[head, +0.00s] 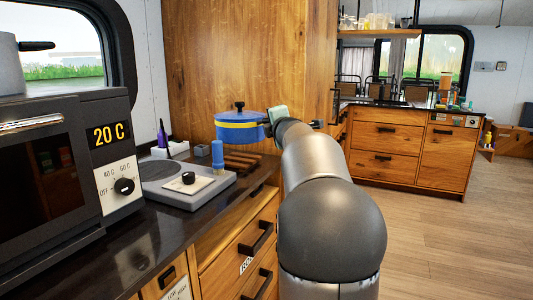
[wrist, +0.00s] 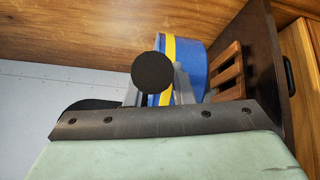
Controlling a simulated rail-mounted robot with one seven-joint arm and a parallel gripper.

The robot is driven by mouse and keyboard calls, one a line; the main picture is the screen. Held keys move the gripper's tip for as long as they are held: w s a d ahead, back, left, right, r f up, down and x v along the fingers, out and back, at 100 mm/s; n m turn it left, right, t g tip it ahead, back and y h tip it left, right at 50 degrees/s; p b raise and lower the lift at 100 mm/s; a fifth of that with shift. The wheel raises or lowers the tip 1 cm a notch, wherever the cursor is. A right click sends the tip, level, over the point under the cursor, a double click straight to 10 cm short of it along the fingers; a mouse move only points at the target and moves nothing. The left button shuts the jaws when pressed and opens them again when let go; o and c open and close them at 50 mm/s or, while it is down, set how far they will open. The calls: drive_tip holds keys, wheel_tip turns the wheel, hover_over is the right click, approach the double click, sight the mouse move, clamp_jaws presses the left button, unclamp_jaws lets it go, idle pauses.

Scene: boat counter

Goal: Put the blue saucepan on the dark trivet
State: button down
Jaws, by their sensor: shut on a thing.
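The pan looks level and is held above the counter. It also shows in the wrist view (wrist: 192,62), between and beyond the fingers. The trivet, brown with slats (head: 243,162), lies on the counter below the pan, towards the back wood panel. Part of it shows beside the pan in the wrist view (wrist: 228,68). A small gap seems to separate pan and trivet.
A grey hotplate (head: 160,168) with a black knob stands left of the trivet. A blue cylinder (head: 217,157) stands at its back right corner. A white holder (head: 170,150) with a purple bottle is behind. An oven (head: 60,150) fills the left. A wood panel (head: 225,60) rises behind.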

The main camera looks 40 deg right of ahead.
drive_tip(key=w+d+f+b, duration=0.1)
drive_tip(key=w+f+b, duration=0.3)
drive_tip(key=f, duration=0.4)
drive_tip(key=shift+w+d+f+b, duration=0.15)
drive_tip(key=shift+w+f+b, duration=0.1)
drive_tip(key=shift+b, duration=0.25)
drive_tip(key=shift+f, duration=0.15)
drive_tip(key=c, duration=1.3)
unclamp_jaws()
drive_tip(key=shift+f, duration=0.1)
drive_tip(key=shift+o, duration=0.2)
drive_tip(key=v, duration=1.2)
